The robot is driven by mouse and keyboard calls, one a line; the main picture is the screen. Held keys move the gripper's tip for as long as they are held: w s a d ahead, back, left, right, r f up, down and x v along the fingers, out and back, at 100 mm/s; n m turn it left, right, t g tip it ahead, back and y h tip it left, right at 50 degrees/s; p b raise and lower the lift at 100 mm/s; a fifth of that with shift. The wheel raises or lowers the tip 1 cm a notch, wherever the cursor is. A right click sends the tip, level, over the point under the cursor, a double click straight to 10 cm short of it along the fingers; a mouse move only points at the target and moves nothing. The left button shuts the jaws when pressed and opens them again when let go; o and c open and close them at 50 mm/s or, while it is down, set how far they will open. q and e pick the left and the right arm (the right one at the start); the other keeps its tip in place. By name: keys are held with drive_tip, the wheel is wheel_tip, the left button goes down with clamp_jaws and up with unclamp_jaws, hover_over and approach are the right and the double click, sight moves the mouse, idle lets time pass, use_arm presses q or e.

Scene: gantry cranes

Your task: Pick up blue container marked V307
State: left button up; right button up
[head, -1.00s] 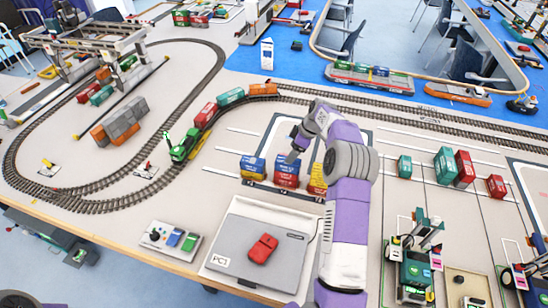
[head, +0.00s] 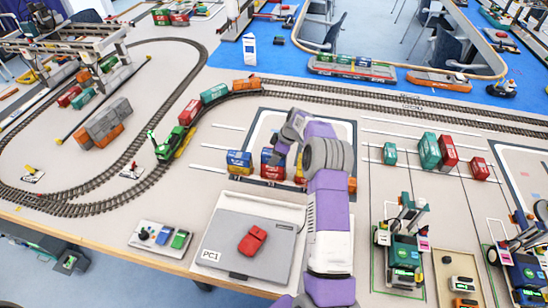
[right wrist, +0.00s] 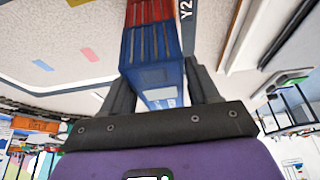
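In the head view, a blue container sits over a red one in the middle stack (head: 272,165) on the marked pad. My right gripper (head: 281,146) is at the top of this stack and partly hides it. In the right wrist view, a blue container (right wrist: 155,70) with red beyond it lies between the fingers of my right gripper (right wrist: 160,85). Whether both fingers press on it cannot be told. Another blue container (head: 239,157) stands over a yellow one just left. The markings are too small to read. My left gripper is out of view.
A yellow container (head: 299,172) is close on the right of the stack, partly behind my arm. A grey case (head: 222,235) with a red block (head: 252,240) lies in front. Green and red containers (head: 440,152) stand further right. Railway track (head: 400,107) runs behind.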

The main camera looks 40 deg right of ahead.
drive_tip(key=c, duration=0.7)
